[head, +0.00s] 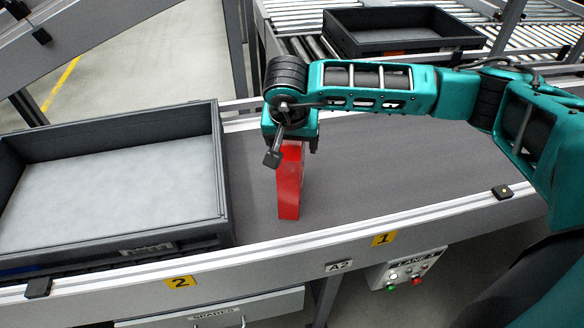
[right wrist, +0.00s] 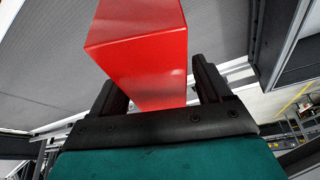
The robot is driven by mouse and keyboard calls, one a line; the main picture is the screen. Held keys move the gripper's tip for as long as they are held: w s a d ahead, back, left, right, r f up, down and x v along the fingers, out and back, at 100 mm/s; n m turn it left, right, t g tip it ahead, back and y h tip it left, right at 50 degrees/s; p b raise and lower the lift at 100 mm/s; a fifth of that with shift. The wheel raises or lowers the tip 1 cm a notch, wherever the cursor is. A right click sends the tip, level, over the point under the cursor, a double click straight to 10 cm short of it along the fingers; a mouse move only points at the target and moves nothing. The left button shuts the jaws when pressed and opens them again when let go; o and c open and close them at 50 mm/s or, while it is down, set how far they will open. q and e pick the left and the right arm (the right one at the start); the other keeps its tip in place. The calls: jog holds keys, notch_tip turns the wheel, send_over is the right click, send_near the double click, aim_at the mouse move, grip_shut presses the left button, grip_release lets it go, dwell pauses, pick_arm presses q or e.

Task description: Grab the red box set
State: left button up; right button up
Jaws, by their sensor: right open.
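A red box (head: 289,185) stands upright on the grey conveyor belt (head: 400,160), just right of the dark tray. My right gripper (head: 291,143) is at the box's upper end, its arm reaching in from the right. In the right wrist view the red box (right wrist: 145,55) reaches in between the two black fingers of my open right gripper (right wrist: 156,82). A finger stands on either side of it. I cannot tell whether either finger touches the box. The top of the box is hidden by the gripper in the head view. My left gripper is not in view.
A dark grey tray (head: 223,190) with a pale bottom stands on the belt at the left. Metal rails (head: 330,236) edge the belt. A second dark tray (head: 400,47) sits on rollers behind. A control box (head: 407,269) with buttons hangs below the front rail.

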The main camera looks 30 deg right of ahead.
jog(key=shift+f, duration=0.2)
jog(key=shift+c, duration=0.2)
grip_shut()
dwell(0.7)
